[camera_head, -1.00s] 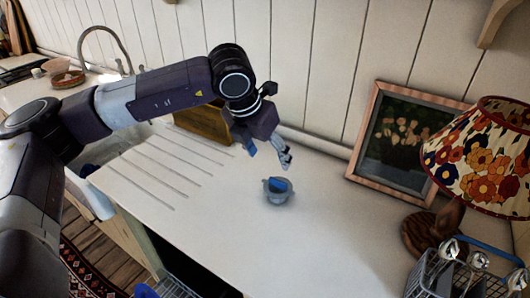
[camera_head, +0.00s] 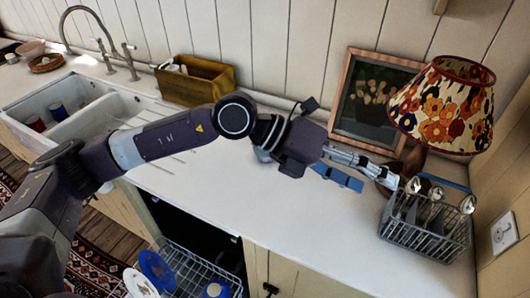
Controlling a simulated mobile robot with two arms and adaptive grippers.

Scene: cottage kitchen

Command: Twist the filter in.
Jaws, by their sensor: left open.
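My left gripper (camera_head: 378,178) reaches across above the white counter, its fingers apart with a grey one and a blue one showing. Its tips are close to the left side of the grey wire cutlery basket (camera_head: 425,238), in front of the lamp base. No contact can be made out. I cannot pick out the filter with certainty. The small grey cup-like piece with a blue part from the earlier frame is not clearly visible; my arm covers part of the counter. My right gripper is not in view.
The wire basket holds several utensils. A flowered lamp (camera_head: 442,105) and a framed picture (camera_head: 372,100) stand by the wall. Below the counter edge, a wire rack (camera_head: 190,266) holds dishes. The counter front (camera_head: 320,232) is clear. A yellow box (camera_head: 195,82) stands behind my arm.

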